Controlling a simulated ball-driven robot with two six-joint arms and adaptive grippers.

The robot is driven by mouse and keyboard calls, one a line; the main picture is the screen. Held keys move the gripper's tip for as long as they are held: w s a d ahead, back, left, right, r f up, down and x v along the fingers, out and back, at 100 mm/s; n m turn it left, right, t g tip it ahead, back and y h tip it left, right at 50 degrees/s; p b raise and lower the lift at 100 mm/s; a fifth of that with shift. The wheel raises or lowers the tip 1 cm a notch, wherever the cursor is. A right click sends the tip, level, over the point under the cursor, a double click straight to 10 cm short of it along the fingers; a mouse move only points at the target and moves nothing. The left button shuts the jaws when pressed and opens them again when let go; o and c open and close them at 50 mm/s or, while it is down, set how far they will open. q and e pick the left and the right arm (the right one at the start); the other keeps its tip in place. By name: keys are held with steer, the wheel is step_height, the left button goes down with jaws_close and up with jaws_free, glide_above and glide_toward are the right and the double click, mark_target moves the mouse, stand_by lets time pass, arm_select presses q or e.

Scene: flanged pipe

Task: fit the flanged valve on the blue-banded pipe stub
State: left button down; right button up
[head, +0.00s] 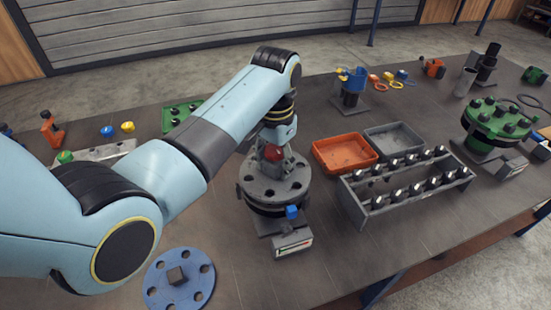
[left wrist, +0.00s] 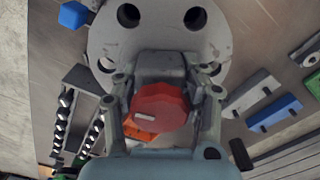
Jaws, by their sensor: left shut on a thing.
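My left gripper (head: 274,150) reaches down at the centre of the head view. It is shut on the flanged valve, a grey body with a red faceted cap (left wrist: 160,106) between the fingers in the left wrist view. A round grey flange with bolt holes (head: 258,188) lies under the fingers; it also shows in the left wrist view (left wrist: 120,45). Beneath it is a darker round flange on a stand, with a blue block (head: 292,212) at its front. I cannot tell whether the two flanges touch. No blue band is clearly visible on the stub. My right gripper is not in view.
A grey bolt rack (head: 378,206) stands right of the flange, before orange (head: 345,150) and grey (head: 395,137) trays. A green flange assembly (head: 497,122) stands far right. A blue-and-yellow fixture (head: 352,78) is behind. A blue flange disc (head: 160,290) lies front left.

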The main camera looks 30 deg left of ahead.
arm_select(q)
steer(key=shift+f, duration=0.4)
stand_by(0.7)
steer(key=c, duration=0.6)
jaws_free()
steer(key=shift+c, duration=0.2)
step_height(320, 180, up, 12)
